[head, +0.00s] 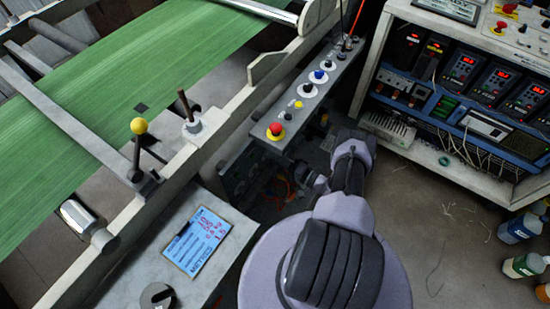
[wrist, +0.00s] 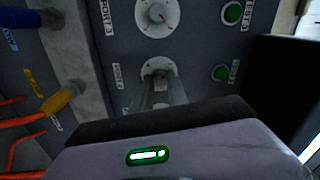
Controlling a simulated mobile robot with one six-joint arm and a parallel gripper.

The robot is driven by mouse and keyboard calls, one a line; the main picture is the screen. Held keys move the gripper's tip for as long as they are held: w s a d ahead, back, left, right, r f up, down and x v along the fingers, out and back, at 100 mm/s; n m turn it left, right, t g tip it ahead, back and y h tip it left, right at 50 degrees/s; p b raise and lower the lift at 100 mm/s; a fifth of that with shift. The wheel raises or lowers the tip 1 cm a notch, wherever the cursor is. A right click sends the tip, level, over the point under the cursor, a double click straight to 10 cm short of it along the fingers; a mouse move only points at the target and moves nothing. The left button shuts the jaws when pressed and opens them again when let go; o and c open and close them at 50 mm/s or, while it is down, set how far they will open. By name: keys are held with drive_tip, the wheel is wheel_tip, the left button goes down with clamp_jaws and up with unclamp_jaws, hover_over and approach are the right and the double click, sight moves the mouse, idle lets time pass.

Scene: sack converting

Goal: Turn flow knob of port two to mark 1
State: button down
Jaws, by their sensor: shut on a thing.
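In the wrist view, a grey panel (wrist: 195,45) carries round flow knobs on pale dials. The upper dial (wrist: 155,17) has a label reading PORT 3. Below it is the port two knob (wrist: 158,70), beside a small label (wrist: 118,75) that is hard to read. My gripper (wrist: 160,88) is shut on this lower knob, its fingers reaching up from the dark housing at the bottom. The fingers hide most of the knob and the lower part of its dial, so I cannot read its mark. In the head view my arm hides the knob.
Green buttons (wrist: 233,13) (wrist: 221,73) sit right of the dials. Blue, yellow and orange hoses (wrist: 60,100) run at the left. In the head view, a control box (head: 305,95) with a red button stands beside the green web (head: 150,90). Bottles (head: 520,228) stand at far right.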

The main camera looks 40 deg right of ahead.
drive_tip(key=c, duration=1.3)
unclamp_jaws()
drive_tip(key=p+v, duration=0.2)
drive_tip(key=v, duration=1.5)
drive_tip(key=shift+s, duration=0.2)
drive_tip(key=shift+d, duration=0.1)
